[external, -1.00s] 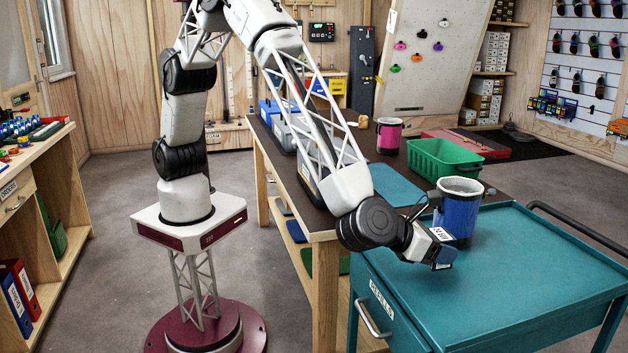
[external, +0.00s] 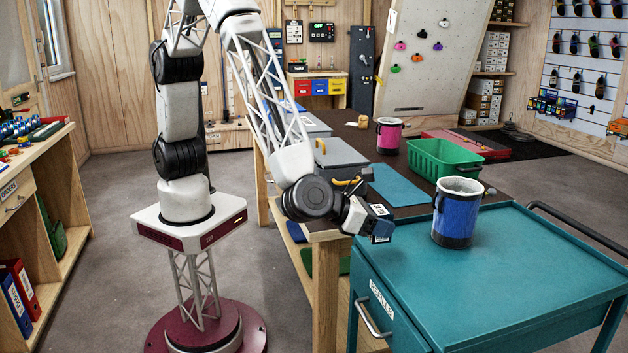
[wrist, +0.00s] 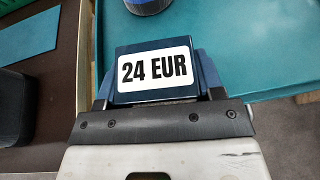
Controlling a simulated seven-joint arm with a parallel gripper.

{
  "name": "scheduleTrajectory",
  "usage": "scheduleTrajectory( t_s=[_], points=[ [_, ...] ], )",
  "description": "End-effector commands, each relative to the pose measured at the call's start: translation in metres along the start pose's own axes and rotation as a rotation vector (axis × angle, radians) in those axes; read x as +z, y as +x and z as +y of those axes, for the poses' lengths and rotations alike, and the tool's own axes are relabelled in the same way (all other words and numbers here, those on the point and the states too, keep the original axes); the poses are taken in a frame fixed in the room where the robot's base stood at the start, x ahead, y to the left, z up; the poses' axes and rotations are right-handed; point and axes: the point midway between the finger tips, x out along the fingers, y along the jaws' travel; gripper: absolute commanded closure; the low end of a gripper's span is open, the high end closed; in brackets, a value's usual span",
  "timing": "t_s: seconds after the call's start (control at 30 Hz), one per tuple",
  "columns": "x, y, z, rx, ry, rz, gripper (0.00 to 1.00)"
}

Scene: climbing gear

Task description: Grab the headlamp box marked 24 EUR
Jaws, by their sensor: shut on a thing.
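The headlamp box (wrist: 152,72) is dark blue with a white label that reads 24 EUR in the wrist view. My gripper (external: 380,224) is shut on it, with a blue finger on each side of the box. In the external view the box (external: 381,238) shows small at the end of my arm, near the left corner of the teal cart. Whether it is clear of the surface below cannot be told for certain.
The teal cart (external: 500,275) has a wide bare top. A blue bucket-like pot (external: 456,215) stands on it, right of my gripper. Behind, the dark table holds a green basket (external: 440,160), a pink pot (external: 389,136), a blue mat (external: 399,185) and a grey case (external: 338,158).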

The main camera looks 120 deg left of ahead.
Motion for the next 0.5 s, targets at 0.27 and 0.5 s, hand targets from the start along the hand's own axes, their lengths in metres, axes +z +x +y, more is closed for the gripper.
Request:
scheduleTrajectory(
  t_s=[0.27, 0.5],
  points=[
    [-0.0017, -0.0098, 0.0109, -0.001, 0.0, -0.001, 0.65],
    [-0.0019, -0.0108, 0.0123, -0.001, 0.0, -0.001, 0.65]
  ],
)
